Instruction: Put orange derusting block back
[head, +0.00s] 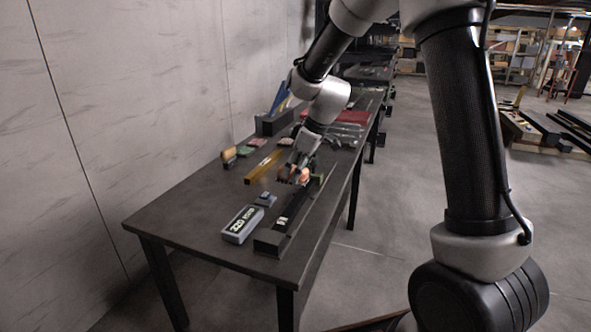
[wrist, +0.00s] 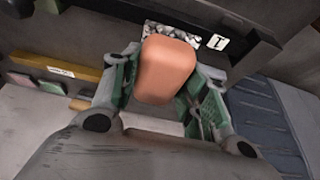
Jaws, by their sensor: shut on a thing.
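The orange derusting block (wrist: 167,70) is a rounded orange piece between the two green-padded fingers of my gripper (wrist: 160,90) in the wrist view. My gripper is shut on it. In the head view the block (head: 304,174) shows small at the end of my gripper (head: 297,172), over the dark long tray (head: 268,243) along the table's right edge. In the wrist view a patch of grey pebbly material (wrist: 190,36) and a white label lie just beyond the block. I cannot tell whether the block touches the tray.
A grey box with a dark label (head: 242,224) and a small blue-grey item (head: 265,199) stand left of the tray. The table's front left (head: 180,215) is clear.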

